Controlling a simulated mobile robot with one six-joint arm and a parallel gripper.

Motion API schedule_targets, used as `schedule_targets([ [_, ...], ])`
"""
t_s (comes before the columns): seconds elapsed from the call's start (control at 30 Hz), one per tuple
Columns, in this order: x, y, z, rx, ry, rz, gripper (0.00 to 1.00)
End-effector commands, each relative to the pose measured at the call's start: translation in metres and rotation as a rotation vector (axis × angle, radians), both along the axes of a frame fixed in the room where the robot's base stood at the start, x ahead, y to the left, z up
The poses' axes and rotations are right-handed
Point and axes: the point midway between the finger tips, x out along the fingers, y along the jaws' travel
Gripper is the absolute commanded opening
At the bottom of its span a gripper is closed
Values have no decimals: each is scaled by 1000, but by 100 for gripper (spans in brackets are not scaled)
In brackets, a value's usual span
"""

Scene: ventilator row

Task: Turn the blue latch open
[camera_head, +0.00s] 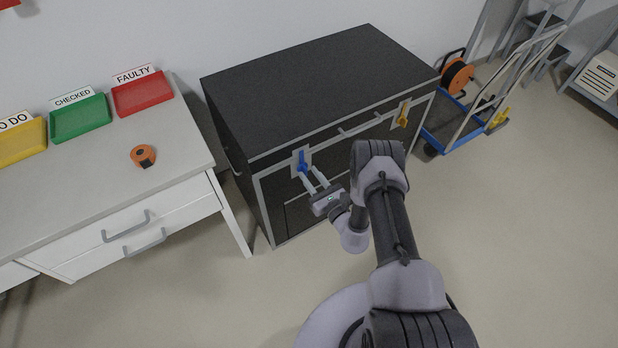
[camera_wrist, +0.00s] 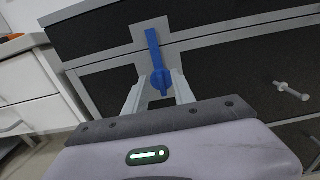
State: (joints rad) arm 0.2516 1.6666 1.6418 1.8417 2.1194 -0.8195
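The blue latch (camera_head: 302,161) is on a grey plate at the upper left of the black case's front. In the wrist view the blue latch (camera_wrist: 156,62) points up, tilted slightly left, with its round hub at the lower end. My gripper (camera_head: 314,180) reaches toward it from the front. In the wrist view my gripper (camera_wrist: 158,88) is open, with one finger on each side of the hub and gaps between fingers and latch. Whether the fingertips touch the plate cannot be told.
The black case (camera_head: 320,80) also has a yellow latch (camera_head: 403,113) at its right and a handle between the latches. A white bench (camera_head: 180,160) with trays and an orange tape roll (camera_head: 143,156) stands left. A blue trolley (camera_head: 470,125) stands right. The floor in front is clear.

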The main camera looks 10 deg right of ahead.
Motion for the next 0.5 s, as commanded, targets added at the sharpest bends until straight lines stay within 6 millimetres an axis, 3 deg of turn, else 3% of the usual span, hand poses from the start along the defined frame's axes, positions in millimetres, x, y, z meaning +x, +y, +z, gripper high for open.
schedule_targets([
  [0.13,10,4,0,1,0,0,31],
  [0.37,10,4,1,2,1,0,31],
  [0.5,10,4,1,2,1,0,3],
])
